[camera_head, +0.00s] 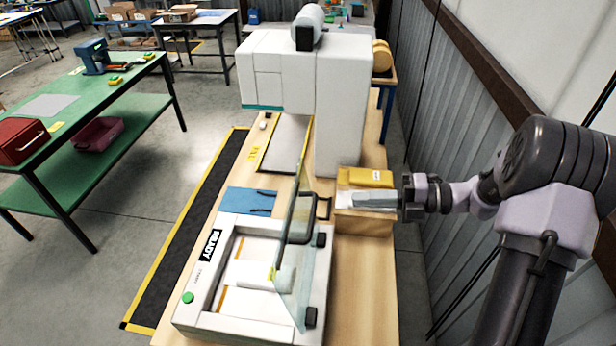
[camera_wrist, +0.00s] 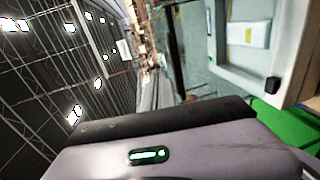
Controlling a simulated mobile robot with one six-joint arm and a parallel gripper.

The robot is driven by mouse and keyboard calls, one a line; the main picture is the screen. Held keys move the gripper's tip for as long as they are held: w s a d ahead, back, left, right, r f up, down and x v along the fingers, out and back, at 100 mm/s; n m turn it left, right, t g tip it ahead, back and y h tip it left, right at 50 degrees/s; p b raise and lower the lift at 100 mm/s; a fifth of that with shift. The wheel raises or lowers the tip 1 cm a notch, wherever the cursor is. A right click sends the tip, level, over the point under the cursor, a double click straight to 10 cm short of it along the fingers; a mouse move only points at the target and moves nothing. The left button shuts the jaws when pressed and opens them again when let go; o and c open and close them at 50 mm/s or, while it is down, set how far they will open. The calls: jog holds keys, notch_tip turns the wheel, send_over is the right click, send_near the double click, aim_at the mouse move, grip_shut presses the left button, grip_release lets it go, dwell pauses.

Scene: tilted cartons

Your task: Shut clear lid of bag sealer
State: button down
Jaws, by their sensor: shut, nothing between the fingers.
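The bag sealer (camera_head: 205,300) is a white machine on the wooden bench, with a READY label and a green button on its left side. Its clear lid (camera_head: 312,262) stands open, nearly upright, hinged along the right side. A dark handle (camera_head: 285,238) is on the lid's face. My gripper (camera_head: 406,198) is right of and beyond the lid, beside a small wooden box, apart from the lid. It is shut and empty; its fingertips are hard to make out. The wrist view shows part of the white sealer (camera_wrist: 222,62) at upper right; my fingers are not clear there.
A large white machine (camera_head: 345,110) stands behind. A blue sheet (camera_head: 248,201) lies behind the sealer.

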aim_at(293, 202)
jog(key=x, duration=1.2)
jog(key=shift+s, duration=0.35)
jog(key=shift+w+a+f, duration=0.15)
jog(key=shift+w+a, duration=0.1)
jog(key=shift+a, duration=0.3)
